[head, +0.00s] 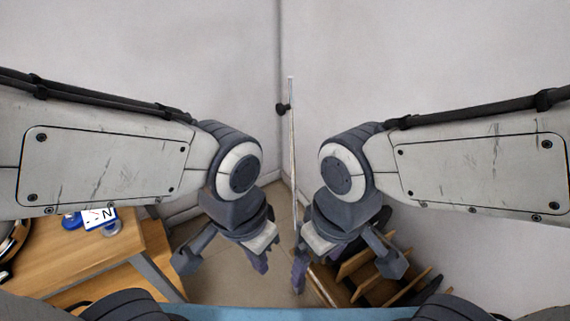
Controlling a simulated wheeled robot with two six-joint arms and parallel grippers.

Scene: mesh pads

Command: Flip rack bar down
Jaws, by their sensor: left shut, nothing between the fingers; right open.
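A thin pale upright bar (292,150) with a dark knob (282,108) stands in the middle of the head view, in front of the wall corner. Its lower part passes behind or beside my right gripper, so I cannot tell where it joins. A wooden rack (370,287) with slats is at the lower right, partly hidden by my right arm. My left gripper (259,262) is shut and empty, pointing down left of the bar. My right gripper (299,275) is open, pointing down close to the bar's lower end in the picture; I cannot tell whether they touch.
A wooden table (75,250) stands at the lower left. Blue round items (71,221) and a white card (100,218) lie on it. Pale walls (150,50) meet behind the bar. Bare tiled floor (225,280) shows between the table and the rack.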

